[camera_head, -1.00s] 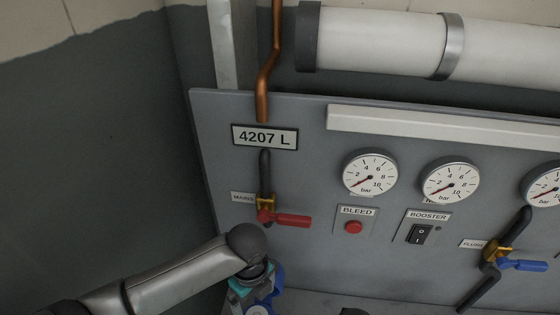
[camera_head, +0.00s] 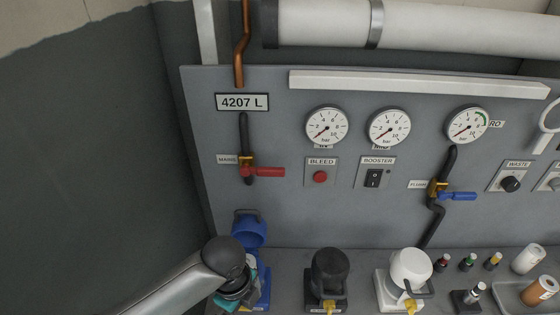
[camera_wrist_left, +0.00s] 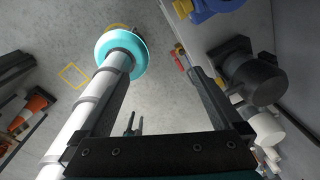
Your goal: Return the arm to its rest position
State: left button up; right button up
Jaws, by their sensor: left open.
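A grey panel stands behind, with a red-handled valve (camera_head: 264,171), a blue-handled valve (camera_head: 457,196) and gauges. An orange cone (camera_wrist_left: 38,103) is on the floor.

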pick_arm(q)
jog(key=s+d+r+n+t+h, duration=0.2)
jog(key=s+d+r+n, duration=0.15)
jog(key=n, duration=0.45)
jog(key=s+a+r+n+t+y, duration=0.1)
jog(key=s+a+n, duration=0.2)
jog(key=a+n, duration=0.35)
jog(key=s+a+r+n+y, duration=0.1)
jog(key=s+a+n+y, duration=0.1)
jog(key=s+a+n, duration=0.35)
notch_tip(320, 180, down, 35)
jog(key=n+g+b, duration=0.1)
jog(key=n+b, duration=0.1)
jog(key=b, duration=1.1)
jog(key=s+a+f+b, duration=0.1)
jog(key=s+f+b, duration=0.4)
jog(key=f, duration=0.7)
jog(key=s+a+f+g+b, duration=0.1)
jog(key=s+f+b, duration=0.5)
jog(key=s+f, duration=0.4)
notch_tip(320, 180, down, 2)
jog(key=shift+s+a+f+m, duration=0.2)
jog(key=shift+s+a+m, duration=0.1)
jog(key=shift+a, duration=0.1)
pick_arm(e)
notch_tip(320, 180, down, 24)
jog(key=w, duration=0.1)
jog(key=shift+w, duration=0.25)
